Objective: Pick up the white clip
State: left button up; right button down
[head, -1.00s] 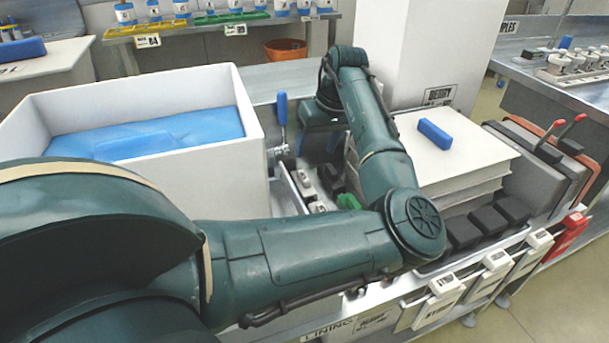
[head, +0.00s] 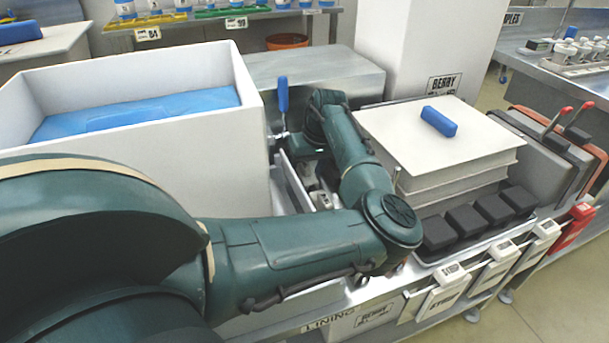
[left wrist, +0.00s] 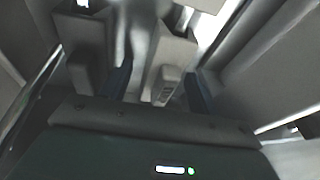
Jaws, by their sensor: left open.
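My left gripper (left wrist: 158,84) is open and points down into a narrow bin in the left wrist view. Its two dark blue fingers stand apart, with a pale grey-white clip (left wrist: 165,86) showing between them; I cannot tell whether they touch it. In the head view a pale clip (head: 322,200) shows in the bin beside my forearm, and the left gripper is mostly hidden by my own arm. My right gripper is not in view.
A white box (head: 215,150) with a blue liner (head: 140,115) stands left of the bin. A blue-handled lever (head: 282,95) rises behind. Right are a stack of white boards (head: 435,145) with a blue block (head: 438,121) on top, and several black blocks (head: 466,224).

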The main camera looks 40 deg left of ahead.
pick_arm(q)
jog(key=shift+c, duration=0.4)
jog(key=c, duration=1)
jog(key=shift+c, duration=0.2)
